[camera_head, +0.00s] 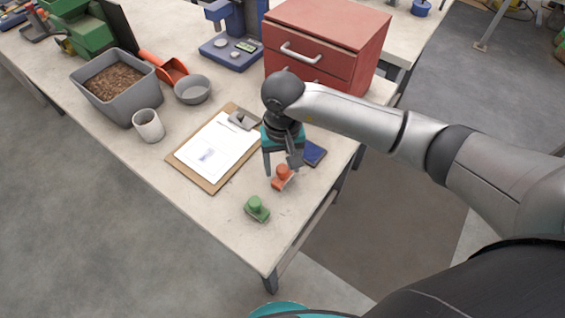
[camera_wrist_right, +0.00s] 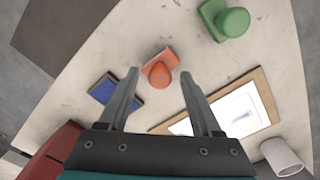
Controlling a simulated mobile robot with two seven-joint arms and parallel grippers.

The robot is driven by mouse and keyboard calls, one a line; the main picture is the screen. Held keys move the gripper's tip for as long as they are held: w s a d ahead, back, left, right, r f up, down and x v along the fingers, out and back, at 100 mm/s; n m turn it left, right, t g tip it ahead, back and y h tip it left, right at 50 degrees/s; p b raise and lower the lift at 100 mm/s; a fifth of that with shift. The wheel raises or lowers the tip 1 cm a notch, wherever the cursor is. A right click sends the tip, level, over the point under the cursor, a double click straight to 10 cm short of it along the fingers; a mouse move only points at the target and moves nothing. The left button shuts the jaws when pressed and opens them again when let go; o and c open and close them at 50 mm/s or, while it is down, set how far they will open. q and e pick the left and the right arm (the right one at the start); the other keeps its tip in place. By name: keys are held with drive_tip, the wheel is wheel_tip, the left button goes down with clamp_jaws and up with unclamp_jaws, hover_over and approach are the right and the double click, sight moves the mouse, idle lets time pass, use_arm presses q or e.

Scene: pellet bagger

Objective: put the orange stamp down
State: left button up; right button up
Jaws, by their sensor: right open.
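The orange stamp (camera_head: 283,176) stands upright on the table, near its right edge, between the blue ink pad (camera_head: 314,153) and the green stamp (camera_head: 257,208). My right gripper (camera_head: 281,170) is open above and beside it. In the right wrist view the orange stamp (camera_wrist_right: 160,70) shows beyond and between the two spread fingertips (camera_wrist_right: 159,75), with nothing held. The blue ink pad (camera_wrist_right: 103,90) lies partly behind one finger there, and the green stamp (camera_wrist_right: 232,22) stands clear of the gripper. My left gripper is not in view.
A clipboard (camera_head: 184,174) with a marked paper lies left of my right gripper. A white cup (camera_head: 148,126), a grey bowl (camera_head: 193,89) and a grey bin (camera_head: 90,98) of pellets stand farther left. A red drawer cabinet (camera_head: 343,40) stands behind. The table's front corner is bare.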

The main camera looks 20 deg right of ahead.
sight(283, 169)
wheel_tip(283, 169, up, 12)
drive_tip(key=shift+r, duration=0.15)
idle(0.6)
